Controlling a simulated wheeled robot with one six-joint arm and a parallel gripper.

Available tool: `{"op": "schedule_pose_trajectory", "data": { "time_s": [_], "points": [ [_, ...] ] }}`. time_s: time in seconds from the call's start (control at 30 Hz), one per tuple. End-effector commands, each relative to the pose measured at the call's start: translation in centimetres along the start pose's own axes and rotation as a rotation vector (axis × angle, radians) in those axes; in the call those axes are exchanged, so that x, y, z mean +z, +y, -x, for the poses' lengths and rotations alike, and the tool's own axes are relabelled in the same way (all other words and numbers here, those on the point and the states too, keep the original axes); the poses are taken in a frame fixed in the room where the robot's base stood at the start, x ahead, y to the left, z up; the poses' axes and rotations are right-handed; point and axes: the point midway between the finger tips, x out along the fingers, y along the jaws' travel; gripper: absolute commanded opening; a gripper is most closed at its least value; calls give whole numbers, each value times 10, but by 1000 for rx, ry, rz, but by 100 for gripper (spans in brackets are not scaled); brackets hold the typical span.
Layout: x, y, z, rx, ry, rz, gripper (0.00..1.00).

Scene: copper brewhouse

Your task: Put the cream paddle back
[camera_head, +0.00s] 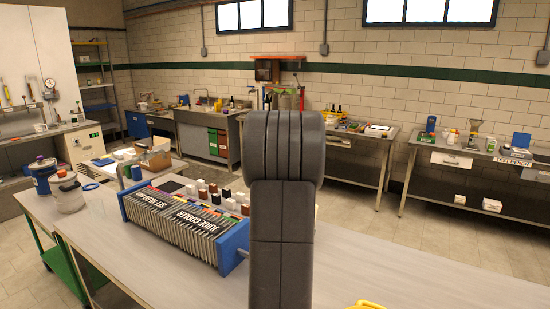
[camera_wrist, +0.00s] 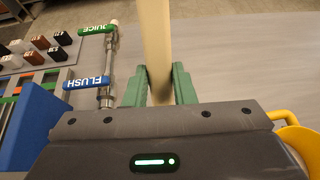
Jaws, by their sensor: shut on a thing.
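The cream paddle (camera_wrist: 155,40) shows in the wrist view as a long pale bar running up from between the fingers to the top edge. My gripper (camera_wrist: 160,82), with two green fingers, is shut on it, one finger at each side. The paddle is above the grey bench top, and its far end is out of the picture. In the head view my dark arm stands in the middle, and the gripper and paddle are hidden. I see no clearly marked place for the paddle.
The juice cooler (camera_head: 185,228), a blue-ended plate stack, stands on the bench (camera_head: 150,270). A yellow thing (camera_wrist: 285,117) is at the right.

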Motion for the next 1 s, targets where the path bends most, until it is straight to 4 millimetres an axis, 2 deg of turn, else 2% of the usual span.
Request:
{"op": "schedule_pose_trajectory", "data": {
  "time_s": [0.1, 0.2, 0.4, 0.6, 1.0],
  "points": [
    [-25, 26, 6, 93, 0, 49, 1],
    [-43, 43, 12, 161, -3, 80, 1],
    [-69, 66, 23, 255, -7, 126, 1],
    [-77, 72, 26, 284, -9, 139, 1],
    [-76, 72, 27, 284, -10, 139, 1]
  ]
}}
